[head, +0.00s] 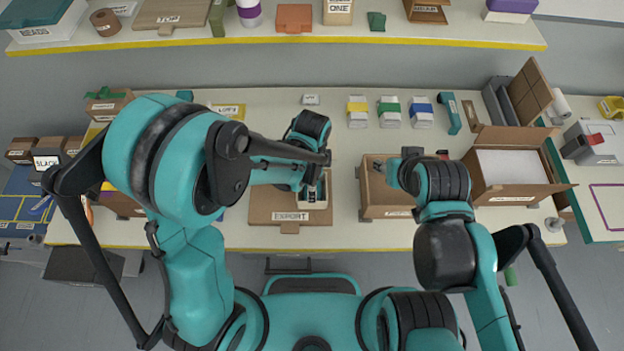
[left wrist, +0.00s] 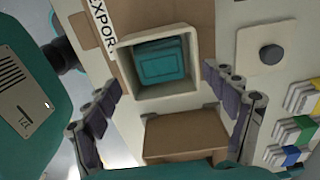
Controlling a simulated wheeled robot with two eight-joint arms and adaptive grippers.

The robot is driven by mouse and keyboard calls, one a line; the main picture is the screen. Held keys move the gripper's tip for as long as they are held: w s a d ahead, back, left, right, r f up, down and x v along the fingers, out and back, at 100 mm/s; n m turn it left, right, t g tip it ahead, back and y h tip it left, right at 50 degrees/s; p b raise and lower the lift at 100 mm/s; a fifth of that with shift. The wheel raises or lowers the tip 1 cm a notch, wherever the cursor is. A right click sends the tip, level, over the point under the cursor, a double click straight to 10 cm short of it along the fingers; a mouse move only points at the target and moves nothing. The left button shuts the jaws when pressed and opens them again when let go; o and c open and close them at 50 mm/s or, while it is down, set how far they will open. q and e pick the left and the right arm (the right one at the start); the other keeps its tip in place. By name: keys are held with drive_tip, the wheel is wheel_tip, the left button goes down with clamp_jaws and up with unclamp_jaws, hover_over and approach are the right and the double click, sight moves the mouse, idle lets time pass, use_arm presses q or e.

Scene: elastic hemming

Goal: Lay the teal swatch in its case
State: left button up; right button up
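A small cream open-topped case (head: 318,203) stands on a brown board marked EXPORT (head: 262,208), left of the table's middle. The left wrist view shows the case (left wrist: 123,68) from above, with the teal swatch (left wrist: 162,62) lying inside it and the case walls around it. My left gripper (left wrist: 160,80) is open and points down at the case, its fingers spread to either side with nothing between them. In the head view the wrist partly covers the case. My right gripper (head: 410,165) hangs over a cardboard box; its fingers are not clear.
The cardboard box (head: 375,205) stands right of the board. Yellow, green (head: 389,111) and blue small boxes stand at the back. An open carton (head: 510,170) is at the right. A shelf (head: 280,40) crosses above the table's back.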

use_arm(q)
drive_tip(key=shift+r+p, duration=0.3)
wheel_tip(320, 180, up, 13)
drive_tip(key=p, duration=0.3)
drive_tip(key=shift+f, duration=0.15)
drive_tip(key=s+a+r+n+t, duration=0.2)
drive_tip(key=a+r+n+t, duration=0.1)
drive_tip(key=a+n, duration=0.6)
drive_tip(key=s+a+r+n+t, duration=0.3)
drive_tip(key=a+r+n+t, duration=0.1)
drive_tip(key=a+n, duration=0.5)
drive_tip(key=shift+r, duration=0.85)
drive_tip(key=shift+d+f, duration=0.1)
wheel_tip(320, 180, down, 16)
drive_tip(key=b, duration=1.6)
